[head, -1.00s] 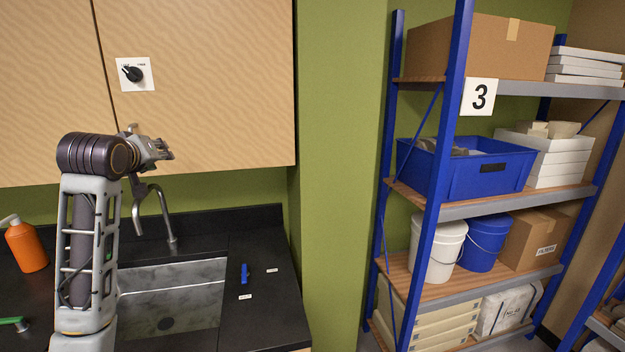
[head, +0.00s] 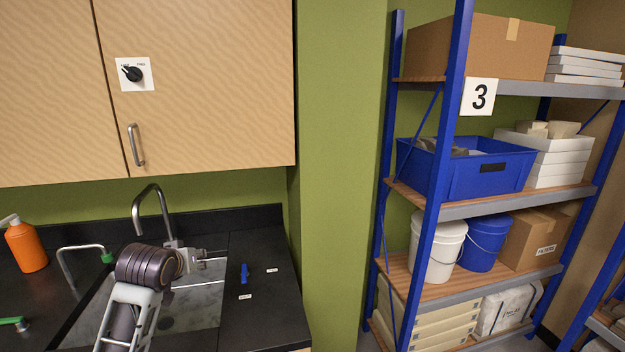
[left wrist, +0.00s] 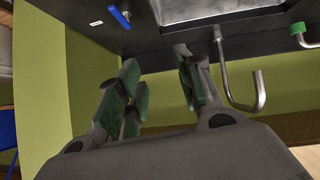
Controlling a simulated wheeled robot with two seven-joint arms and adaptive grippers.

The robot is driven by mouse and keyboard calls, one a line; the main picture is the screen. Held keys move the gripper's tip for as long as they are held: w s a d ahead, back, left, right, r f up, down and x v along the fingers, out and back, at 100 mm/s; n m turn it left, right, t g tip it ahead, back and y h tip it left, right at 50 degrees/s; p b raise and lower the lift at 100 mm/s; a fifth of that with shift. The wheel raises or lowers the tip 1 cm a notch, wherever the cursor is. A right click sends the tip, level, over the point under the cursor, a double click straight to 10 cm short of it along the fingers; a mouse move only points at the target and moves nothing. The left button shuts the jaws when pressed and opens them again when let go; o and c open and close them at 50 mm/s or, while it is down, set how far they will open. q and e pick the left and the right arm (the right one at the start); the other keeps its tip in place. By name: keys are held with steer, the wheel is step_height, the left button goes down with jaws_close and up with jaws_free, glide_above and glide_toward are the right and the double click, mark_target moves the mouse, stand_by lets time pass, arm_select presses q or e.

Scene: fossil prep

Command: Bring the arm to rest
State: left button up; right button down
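My left arm rises from the bottom left of the head view, in front of the sink. Its gripper (head: 212,258) is over the sink's right part, pointing right. In the left wrist view the green-padded fingers (left wrist: 160,85) stand apart with nothing between them. My right gripper is not in view.
The black counter holds a steel sink (head: 200,312), a curved faucet (head: 155,200), an orange bottle (head: 26,246) and a small blue object (head: 244,272) beside white labels. A wooden cupboard (head: 220,90) hangs above. A blue-framed shelf (head: 437,200) with bins and buckets stands right.

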arm_select(q)
steer(key=s+d+f+m+g+h, duration=0.1)
steer(key=s+d+f+m+g, duration=0.25)
steer(key=s+f, duration=1.05)
steer(key=s+d+f+m+g+h, duration=0.15)
steer(key=s+d+f+g, duration=0.3)
steer(key=s+f, duration=1.2)
steer(key=f, duration=1.3)
steer(key=s+f, duration=0.2)
steer(key=f, duration=1.4)
steer(key=s+a+f+g, duration=0.1)
steer(key=s+a+f, duration=0.2)
steer(key=s+f, duration=1.6)
steer(key=s+y, duration=0.1)
steer(key=s, duration=0.2)
steer(key=shift+f+m+g, duration=0.15)
steer(key=shift+m+g, duration=0.15)
steer(key=shift+a, duration=0.1)
